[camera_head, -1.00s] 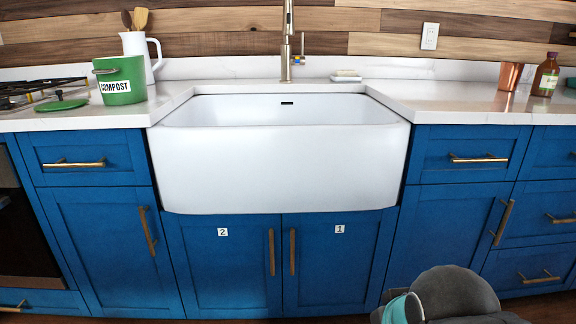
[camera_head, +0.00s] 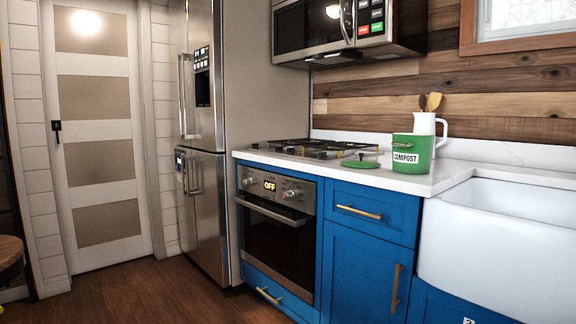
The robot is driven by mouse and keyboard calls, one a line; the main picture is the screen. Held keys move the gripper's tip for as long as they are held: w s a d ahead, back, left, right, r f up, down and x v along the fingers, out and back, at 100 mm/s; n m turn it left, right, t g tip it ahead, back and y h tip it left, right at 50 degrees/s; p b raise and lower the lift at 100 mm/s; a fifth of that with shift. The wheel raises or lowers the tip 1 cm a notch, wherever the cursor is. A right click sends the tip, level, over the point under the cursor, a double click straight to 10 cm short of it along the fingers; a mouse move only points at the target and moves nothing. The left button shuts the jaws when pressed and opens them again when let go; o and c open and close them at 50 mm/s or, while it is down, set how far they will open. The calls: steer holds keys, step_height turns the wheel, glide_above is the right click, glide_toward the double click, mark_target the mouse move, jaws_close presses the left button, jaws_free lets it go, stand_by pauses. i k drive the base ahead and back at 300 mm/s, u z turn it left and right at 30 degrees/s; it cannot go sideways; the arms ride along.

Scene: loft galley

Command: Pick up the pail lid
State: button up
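The pail lid (camera_head: 361,164) is a flat green disc with a small knob. It lies on the white counter, left of the green compost pail (camera_head: 411,155) and in front of the gas hob. The pail stands upright with a white "COMPOST" label and a wire handle. My gripper is not in view in the current head view.
The gas hob (camera_head: 318,147) is behind and left of the lid, with a microwave (camera_head: 345,28) above. A white pitcher (camera_head: 428,124) with wooden utensils stands behind the pail. The sink (camera_head: 497,240) is at right. The wooden floor (camera_head: 175,292) at left is clear.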

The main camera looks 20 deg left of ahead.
mark_target(361, 163)
steer(key=u, duration=0.55)
steer(key=i, duration=0.7)
steer(key=u, duration=0.25)
